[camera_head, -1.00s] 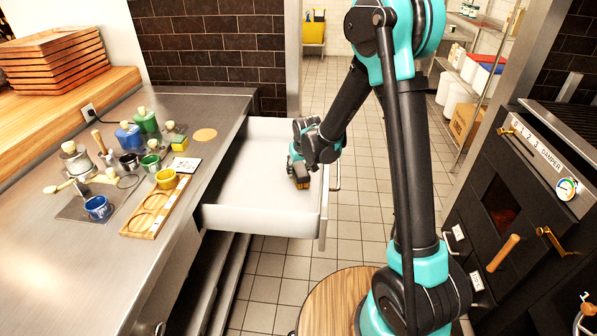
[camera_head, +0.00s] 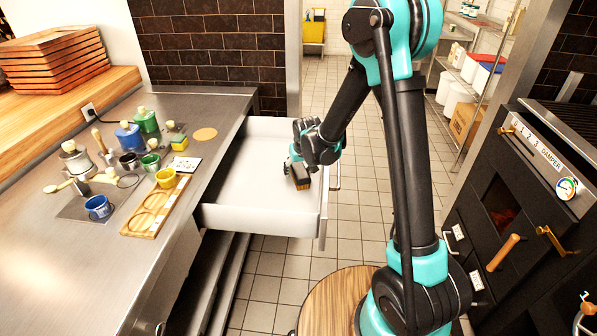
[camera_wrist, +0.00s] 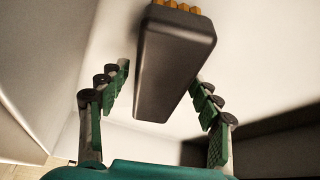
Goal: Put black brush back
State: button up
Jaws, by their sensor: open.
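The black brush (camera_wrist: 172,62), a dark tapered block with orange-brown bristles at its far end, is in the open white drawer (camera_head: 240,185). It also shows in the head view (camera_head: 299,177), partly covered by my gripper. My gripper (camera_wrist: 160,82) is open, pointing down into the drawer. Its green-padded fingers are on either side of the brush, with a visible gap on each side. I cannot tell whether the brush touches the drawer floor.
The steel counter (camera_head: 215,110) at left holds paint pots, bottles and a wooden tray with round recesses (camera_head: 140,222). The drawer's walls surround my gripper closely on the right. A black oven (camera_head: 515,215) stands at right. Most of the drawer's left part is empty.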

jog(key=v, duration=1.2)
